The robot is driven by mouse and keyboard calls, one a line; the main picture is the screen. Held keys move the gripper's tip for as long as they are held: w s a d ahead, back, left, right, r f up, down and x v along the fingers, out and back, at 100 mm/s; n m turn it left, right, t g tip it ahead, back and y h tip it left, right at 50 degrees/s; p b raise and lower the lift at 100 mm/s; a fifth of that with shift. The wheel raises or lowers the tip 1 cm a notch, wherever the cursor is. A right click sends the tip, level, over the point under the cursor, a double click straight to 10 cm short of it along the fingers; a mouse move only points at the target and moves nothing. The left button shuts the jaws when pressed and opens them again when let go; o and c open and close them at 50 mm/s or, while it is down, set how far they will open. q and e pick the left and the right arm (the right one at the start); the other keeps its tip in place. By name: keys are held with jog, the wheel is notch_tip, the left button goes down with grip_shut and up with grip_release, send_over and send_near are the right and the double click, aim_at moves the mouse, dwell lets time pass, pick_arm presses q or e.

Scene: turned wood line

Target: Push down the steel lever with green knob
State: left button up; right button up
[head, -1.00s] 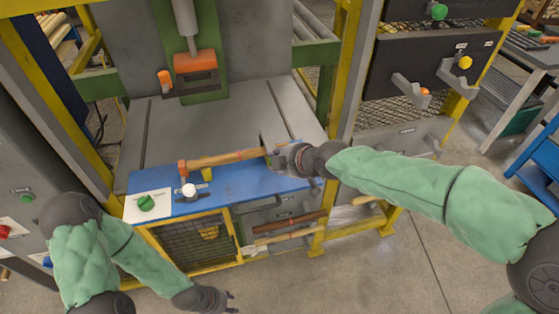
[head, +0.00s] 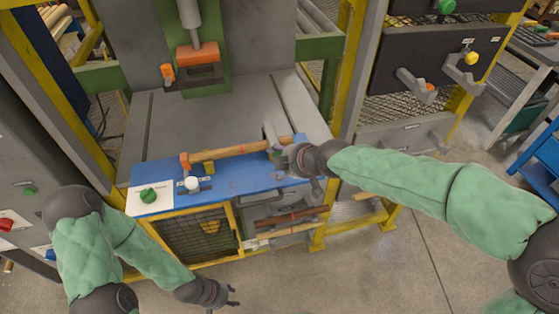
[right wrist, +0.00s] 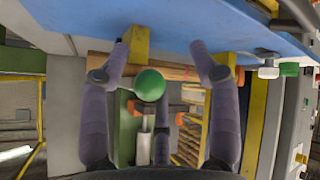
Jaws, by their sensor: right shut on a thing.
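The green knob (head: 276,155) shows in small part at the fingertips of my right gripper (head: 284,159), over the right part of the blue panel. In the right wrist view the round green knob (right wrist: 150,85) lies between the fingers of my right gripper (right wrist: 162,70), which is shut on it. The steel lever is mostly hidden by the gripper and knob. My left gripper (head: 233,296) hangs low, in front of the bench over the floor, empty, with its fingertips apart.
A wooden bar (head: 230,151) lies along the blue panel (head: 235,178) left of my right gripper. A white knob (head: 192,183) and green button (head: 149,196) are further left. An orange-headed press (head: 198,55) stands behind. Floor (head: 390,275) is clear in front.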

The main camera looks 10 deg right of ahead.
jog(key=v, duration=1.1)
jog(key=shift+s+d+r, duration=0.2)
jog(key=shift+d, duration=0.05)
pick_arm(q)
jog(key=shift+s+d, duration=0.1)
